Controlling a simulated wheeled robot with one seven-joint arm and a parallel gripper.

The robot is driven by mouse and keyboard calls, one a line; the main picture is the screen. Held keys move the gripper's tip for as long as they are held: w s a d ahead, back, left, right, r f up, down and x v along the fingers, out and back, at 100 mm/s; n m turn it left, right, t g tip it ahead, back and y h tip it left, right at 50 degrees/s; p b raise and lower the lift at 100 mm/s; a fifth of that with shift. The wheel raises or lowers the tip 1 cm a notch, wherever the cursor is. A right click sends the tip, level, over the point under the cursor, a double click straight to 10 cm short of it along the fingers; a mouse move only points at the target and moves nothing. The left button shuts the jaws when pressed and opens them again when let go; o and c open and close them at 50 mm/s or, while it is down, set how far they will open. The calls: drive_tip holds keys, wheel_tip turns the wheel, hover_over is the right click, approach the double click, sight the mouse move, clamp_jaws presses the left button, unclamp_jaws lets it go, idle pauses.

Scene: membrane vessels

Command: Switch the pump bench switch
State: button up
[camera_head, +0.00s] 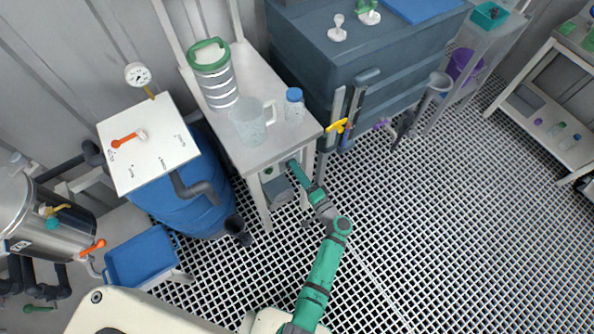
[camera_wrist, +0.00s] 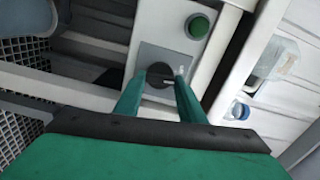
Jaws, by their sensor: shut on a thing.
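The pump bench switch (camera_wrist: 159,80) is a dark rotary knob on a grey plate, on the front of the white bench, in the wrist view. A round green button (camera_wrist: 197,26) sits above it on the same box. My gripper (camera_wrist: 157,88) is shut on the knob, with one green finger on each side of it. In the head view my green arm reaches to the bench front, and my gripper (camera_head: 297,170) is at the box (camera_head: 277,190) under the bench top. The knob itself is hidden there.
The bench top (camera_head: 262,162) holds a clear jug (camera_head: 250,122), a blue-capped bottle (camera_head: 295,108) and a green-rimmed canister (camera_head: 213,75). A blue barrel (camera_head: 195,205) with a white panel (camera_head: 148,145) stands at left. Tall pipes (camera_head: 340,115) stand right of the bench. Open grating floor lies to the right.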

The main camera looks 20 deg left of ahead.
drive_tip(key=shift+f+m, duration=0.1)
drive_tip(key=shift+m, duration=3.6)
drive_tip(key=shift+d, duration=0.1)
drive_tip(key=o, duration=1)
drive_tip(key=shift+o, duration=0.2)
drive_tip(key=v, duration=1)
drive_tip(key=shift+s+d, duration=0.25)
drive_tip(key=shift+s, duration=0.05)
